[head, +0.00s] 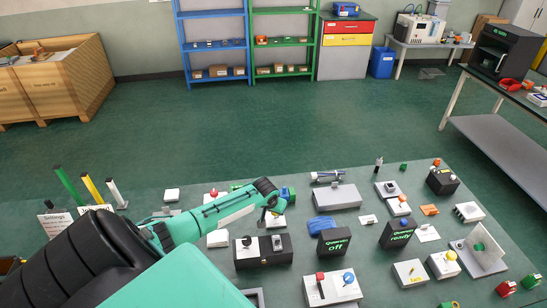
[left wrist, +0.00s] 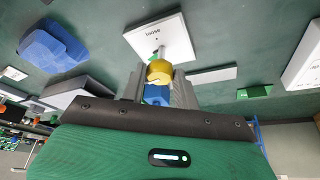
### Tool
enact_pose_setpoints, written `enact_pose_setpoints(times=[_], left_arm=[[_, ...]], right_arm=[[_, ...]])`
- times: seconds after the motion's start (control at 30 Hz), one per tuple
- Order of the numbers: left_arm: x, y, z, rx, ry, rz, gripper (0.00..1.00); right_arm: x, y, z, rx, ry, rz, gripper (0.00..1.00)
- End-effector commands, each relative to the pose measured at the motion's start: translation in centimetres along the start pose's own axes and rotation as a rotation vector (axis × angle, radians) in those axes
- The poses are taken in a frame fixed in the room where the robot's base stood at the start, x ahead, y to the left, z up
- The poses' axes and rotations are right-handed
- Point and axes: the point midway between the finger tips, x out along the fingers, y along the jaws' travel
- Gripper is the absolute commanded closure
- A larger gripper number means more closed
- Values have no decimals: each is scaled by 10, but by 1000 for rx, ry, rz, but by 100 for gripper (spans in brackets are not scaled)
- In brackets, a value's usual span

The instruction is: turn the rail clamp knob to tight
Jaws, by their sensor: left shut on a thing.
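The knob (left wrist: 160,70) is gold and round, on a pale stem above a white plate (left wrist: 150,30) with the word "loose" on it. A small green mark sits at the stem. My left gripper (left wrist: 160,88) is shut on the gold knob, and a blue part shows between the fingers below it. In the head view my left gripper (head: 268,213) reaches down over the bench at the end of the green arm. The arm and gripper hide most of the knob there. Any "tight" mark on the plate is not readable. My right gripper is not in view.
Many small fixtures crowd the bench (head: 380,162). Open floor (head: 300,120) lies beyond.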

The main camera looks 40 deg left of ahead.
Motion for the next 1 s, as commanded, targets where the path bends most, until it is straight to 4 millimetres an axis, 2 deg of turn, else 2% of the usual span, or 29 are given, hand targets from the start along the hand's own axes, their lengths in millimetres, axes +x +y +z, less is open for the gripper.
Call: enact_pose_setpoints(times=[0.03,0.1,0.4,0.7,1.0], left_arm=[[-6,2,-3,-44,0,-14,92],[-5,3,-2,-103,0,-39,92],[-2,4,-2,-318,0,-129,92],[-1,4,-3,-438,1,-180,92],[0,4,-3,-471,2,-195,92]], right_arm=[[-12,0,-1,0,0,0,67],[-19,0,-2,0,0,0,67],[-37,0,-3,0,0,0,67],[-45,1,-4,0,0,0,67],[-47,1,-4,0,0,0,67]])
